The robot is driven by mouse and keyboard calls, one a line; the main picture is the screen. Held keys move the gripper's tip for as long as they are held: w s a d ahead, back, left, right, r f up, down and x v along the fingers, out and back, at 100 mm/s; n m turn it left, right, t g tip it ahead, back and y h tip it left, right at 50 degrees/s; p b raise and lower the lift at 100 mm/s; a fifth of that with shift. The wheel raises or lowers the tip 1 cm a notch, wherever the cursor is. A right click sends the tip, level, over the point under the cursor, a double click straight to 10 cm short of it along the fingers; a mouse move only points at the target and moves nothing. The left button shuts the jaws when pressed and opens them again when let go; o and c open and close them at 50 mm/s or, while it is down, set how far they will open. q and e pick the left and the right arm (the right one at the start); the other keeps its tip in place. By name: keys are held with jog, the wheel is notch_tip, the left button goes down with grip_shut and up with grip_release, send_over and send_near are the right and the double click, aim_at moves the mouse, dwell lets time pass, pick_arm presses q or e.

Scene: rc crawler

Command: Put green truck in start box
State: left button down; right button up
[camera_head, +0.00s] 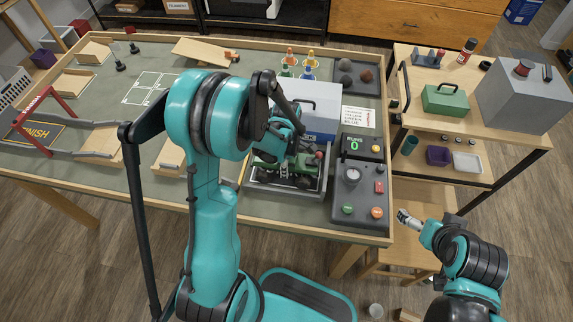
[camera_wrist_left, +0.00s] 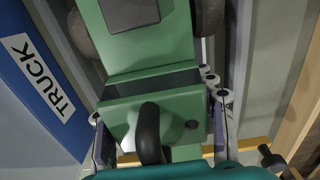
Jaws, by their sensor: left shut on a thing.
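The green truck (camera_head: 303,171) stands in a grey open-topped tray (camera_head: 268,191) near the front edge of the worktable. In the left wrist view the truck's green body (camera_wrist_left: 150,52) fills the middle. My left gripper (camera_wrist_left: 160,112) has a finger on each side of the truck's body and is shut on it. In the head view my left arm covers part of the truck. White outlined boxes (camera_head: 150,88) are marked on the mat at the left; no label is readable. My right gripper (camera_head: 405,217) hangs empty, off the table's right side; its jaw state is unclear.
A blue-and-grey case (camera_head: 318,104) stands behind the tray; its side reads TRUCK (camera_wrist_left: 43,77) in the wrist view. A control panel (camera_head: 357,205) with buttons sits right of the tray. Wooden ramps (camera_head: 200,50) and a red finish gate (camera_head: 40,105) stand leftward.

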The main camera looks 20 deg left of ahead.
pick_arm(q)
jog(key=shift+s+f, duration=0.15)
jog(key=shift+f, duration=0.2)
jog(key=c, duration=0.6)
grip_release()
jog(key=shift+d, duration=0.1)
jog(key=shift+s, duration=0.1)
